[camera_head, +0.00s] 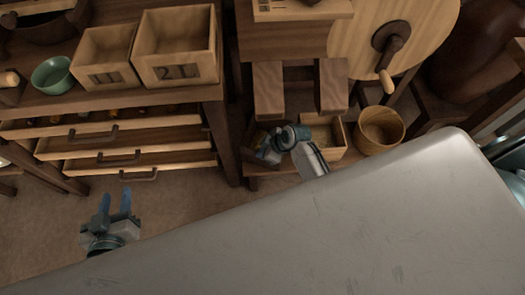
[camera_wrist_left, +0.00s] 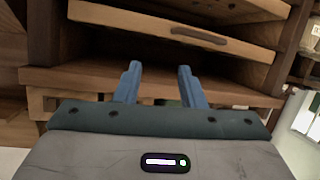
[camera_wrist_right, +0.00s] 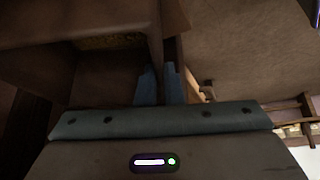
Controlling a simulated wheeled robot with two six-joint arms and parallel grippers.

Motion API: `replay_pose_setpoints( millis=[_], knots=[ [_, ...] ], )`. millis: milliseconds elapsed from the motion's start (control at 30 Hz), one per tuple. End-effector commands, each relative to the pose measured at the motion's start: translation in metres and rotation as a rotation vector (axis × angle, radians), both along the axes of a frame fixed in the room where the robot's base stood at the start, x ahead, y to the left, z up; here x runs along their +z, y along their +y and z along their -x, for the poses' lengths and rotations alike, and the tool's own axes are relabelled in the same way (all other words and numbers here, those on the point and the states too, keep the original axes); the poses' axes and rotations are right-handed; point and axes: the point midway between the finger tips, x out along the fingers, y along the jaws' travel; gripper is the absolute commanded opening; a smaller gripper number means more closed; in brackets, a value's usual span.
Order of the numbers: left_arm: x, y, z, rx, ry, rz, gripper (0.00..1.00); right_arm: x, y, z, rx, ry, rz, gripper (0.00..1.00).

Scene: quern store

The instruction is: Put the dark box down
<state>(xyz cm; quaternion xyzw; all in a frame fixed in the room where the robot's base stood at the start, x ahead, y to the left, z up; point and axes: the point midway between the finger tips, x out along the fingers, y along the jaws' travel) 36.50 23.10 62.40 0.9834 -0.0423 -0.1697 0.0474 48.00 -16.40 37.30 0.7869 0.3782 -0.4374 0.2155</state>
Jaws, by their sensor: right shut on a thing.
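My left gripper (camera_head: 115,200) is open and empty in front of the drawers; in the left wrist view its blue fingers (camera_wrist_left: 157,82) stand wide apart with nothing between them. My right gripper (camera_head: 268,150) is low at the wooden stand in the head view, its fingertips hard to see there. In the right wrist view its fingers (camera_wrist_right: 161,82) are close together on a thin dark wall, which looks like a side of the dark box (camera_wrist_right: 158,30). The box's open inside lies in shadow to the left.
A small light wooden box (camera_head: 325,137) and a round wooden tub (camera_head: 380,128) stand on the low shelf beside my right gripper. Two numbered bins (camera_head: 176,45) and a green bowl (camera_head: 52,75) are on the bench above several drawers (camera_head: 120,155). The floor (camera_head: 175,210) is clear.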

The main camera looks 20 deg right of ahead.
Motion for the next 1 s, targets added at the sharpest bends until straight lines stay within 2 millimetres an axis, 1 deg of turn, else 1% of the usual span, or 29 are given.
replay_pose_setpoints(
  millis=[67, 100, 200, 467, 567, 667, 833, 967, 1000],
  knots=[
    [0.001, 0.000, -0.001, 0.001, -0.008, 0.000, 0.36, -0.001, 0.000, -0.001, 0.000, -0.002, 0.000, 0.00],
    [0.002, 0.000, -0.002, 0.001, -0.013, -0.001, 0.36, -0.002, 0.000, 0.000, 0.000, 0.000, 0.000, 0.11],
    [0.002, 0.000, -0.002, 0.001, -0.013, -0.001, 0.36, -0.002, 0.000, 0.000, 0.000, 0.000, 0.000, 0.29],
    [0.002, 0.000, -0.002, 0.000, -0.012, -0.002, 0.36, -0.002, 0.000, 0.000, 0.000, 0.000, 0.000, 0.29],
    [0.002, 0.000, -0.001, -0.001, -0.002, -0.001, 0.36, 0.002, -0.001, 0.000, -0.001, -0.001, 0.001, 0.29],
    [-0.011, -0.002, 0.009, -0.005, 0.071, 0.006, 0.36, 0.009, -0.004, 0.003, 0.000, -0.002, 0.001, 0.29],
    [-0.037, -0.006, 0.035, -0.021, 0.240, 0.018, 0.36, 0.029, -0.014, 0.011, 0.001, -0.002, 0.002, 0.29],
    [-0.050, -0.008, 0.054, -0.038, 0.373, 0.012, 0.36, 0.055, -0.026, 0.020, 0.002, -0.003, 0.004, 0.29],
    [-0.049, -0.008, 0.054, -0.041, 0.390, 0.005, 0.36, 0.062, -0.030, 0.023, 0.001, -0.003, 0.003, 0.29]
  ],
)
